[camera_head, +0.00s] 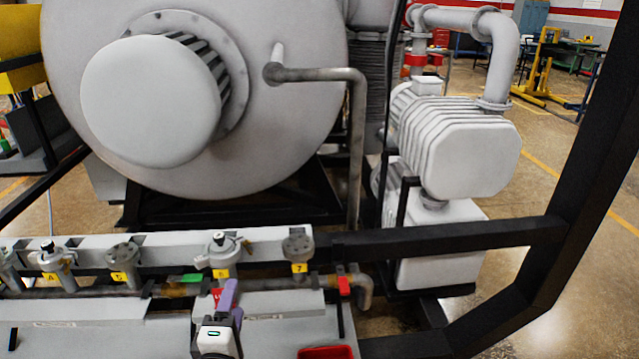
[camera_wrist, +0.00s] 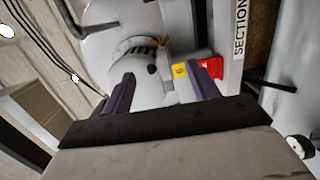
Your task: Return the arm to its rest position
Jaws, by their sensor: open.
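My gripper (camera_head: 230,290) is at the lower middle of the head view, in front of the pipe row, with its purple fingers pointing up toward the valve. In the wrist view my gripper (camera_wrist: 162,73) shows two purple fingers spread apart with nothing held between them. A grey valve body (camera_wrist: 155,62) shows beyond and between the fingers, with a yellow tag (camera_wrist: 181,70) and a red part (camera_wrist: 214,68) beside the right finger. I cannot tell whether the fingers touch anything. Most of my arm is out of view.
A valve (camera_head: 222,245) and a capped fitting tagged 7 (camera_head: 298,245) stand close to my gripper. A black frame rail (camera_head: 450,240) runs behind to the right. A furnace vessel (camera_head: 270,140) and a pump (camera_head: 455,145) stand behind. A red bin (camera_head: 325,352) is at the bottom edge.

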